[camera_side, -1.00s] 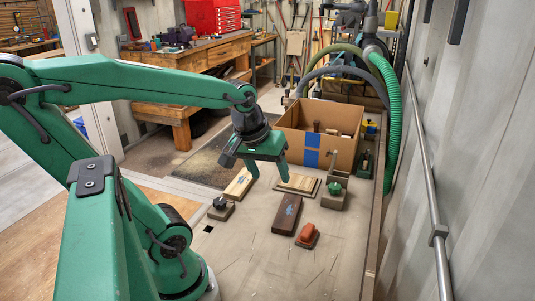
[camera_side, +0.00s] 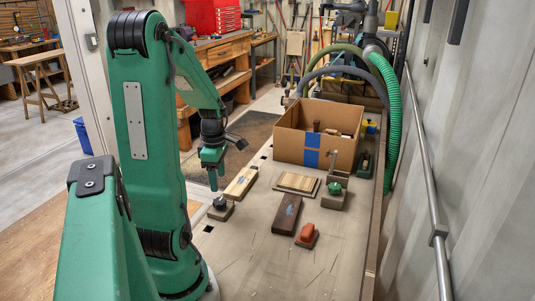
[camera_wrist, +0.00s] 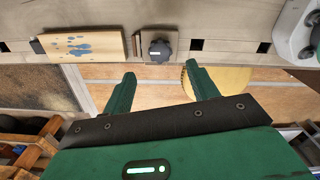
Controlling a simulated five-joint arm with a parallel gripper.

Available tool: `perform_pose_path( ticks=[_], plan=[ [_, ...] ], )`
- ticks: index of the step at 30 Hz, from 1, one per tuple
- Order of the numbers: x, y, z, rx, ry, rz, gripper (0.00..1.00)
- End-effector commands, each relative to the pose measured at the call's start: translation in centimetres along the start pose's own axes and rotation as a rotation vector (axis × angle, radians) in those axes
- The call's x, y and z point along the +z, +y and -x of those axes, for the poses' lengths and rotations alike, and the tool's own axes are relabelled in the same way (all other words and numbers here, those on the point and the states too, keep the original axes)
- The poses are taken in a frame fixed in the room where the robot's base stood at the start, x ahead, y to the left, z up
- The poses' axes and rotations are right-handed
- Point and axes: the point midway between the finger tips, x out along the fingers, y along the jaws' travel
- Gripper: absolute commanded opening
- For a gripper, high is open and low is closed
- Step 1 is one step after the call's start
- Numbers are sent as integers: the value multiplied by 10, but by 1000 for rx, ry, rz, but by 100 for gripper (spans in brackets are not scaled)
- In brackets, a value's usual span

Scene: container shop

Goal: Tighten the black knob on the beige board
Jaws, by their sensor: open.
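The black knob (camera_side: 220,202) is a lobed star shape on the small beige board (camera_side: 227,213), left of centre on the bench in the side view. In the wrist view the knob (camera_wrist: 160,50) shows on its board (camera_wrist: 158,32) just ahead of the gap between my fingertips. My gripper (camera_side: 213,186) points down a little above and behind the knob in the side view. Its fingers (camera_wrist: 160,72) are apart in the wrist view, with nothing between them. The knob is clear of both fingers.
A pale wood board with blue paint (camera_side: 240,182) lies close beside the knob. A slatted board (camera_side: 297,184), a dark brown block (camera_side: 287,215), an orange knob (camera_side: 307,232) and a green knob (camera_side: 334,188) lie to the right. A cardboard box (camera_side: 340,150) stands behind. The front bench is clear.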

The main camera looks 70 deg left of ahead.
Motion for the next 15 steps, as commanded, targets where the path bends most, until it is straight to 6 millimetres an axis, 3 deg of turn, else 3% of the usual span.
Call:
perform_pose_path(
  ticks=[15],
  plan=[
    [-2,0,-14,-6,0,21,59]
  ],
)
